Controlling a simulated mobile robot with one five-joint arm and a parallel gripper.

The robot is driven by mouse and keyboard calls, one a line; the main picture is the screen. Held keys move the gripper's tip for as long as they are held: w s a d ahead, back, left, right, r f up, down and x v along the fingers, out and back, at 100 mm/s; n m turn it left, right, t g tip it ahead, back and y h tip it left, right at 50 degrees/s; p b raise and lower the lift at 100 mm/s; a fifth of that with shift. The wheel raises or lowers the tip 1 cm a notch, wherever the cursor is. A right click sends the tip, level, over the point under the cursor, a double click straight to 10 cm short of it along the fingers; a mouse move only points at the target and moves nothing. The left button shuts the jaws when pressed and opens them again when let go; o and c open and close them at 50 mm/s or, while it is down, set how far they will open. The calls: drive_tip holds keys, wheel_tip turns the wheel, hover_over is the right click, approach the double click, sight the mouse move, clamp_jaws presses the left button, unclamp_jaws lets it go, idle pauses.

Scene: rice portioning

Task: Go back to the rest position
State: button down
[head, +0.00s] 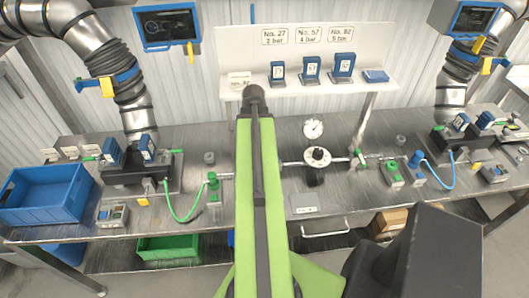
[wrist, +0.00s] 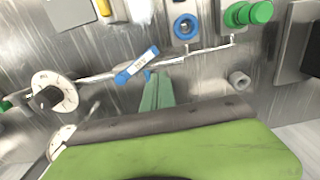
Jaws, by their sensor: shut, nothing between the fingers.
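My gripper (wrist: 158,78) shows in the wrist view as narrow teal-green fingers held together, with nothing between them. They project from the dark band of my green hand at the bottom. I cannot tell whether the fingers touch the tag. In the head view my green arm rises through the middle and hides the gripper.
A steel bench (head: 240,150) spans the head view. It carries a blue crate (head: 45,195), a round dial (head: 317,157), and green and blue valves. A white shelf (head: 300,85) holds several blue items behind. A green bin (head: 168,247) sits below. The dial also shows in the wrist view (wrist: 68,92).

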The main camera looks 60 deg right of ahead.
drive_tip(key=r, duration=0.1)
drive_tip(key=r+p, duration=0.1)
drive_tip(key=shift+w+d+r, duration=0.1)
drive_tip(key=shift+w+r, duration=0.15)
drive_tip(key=shift+r, duration=0.05)
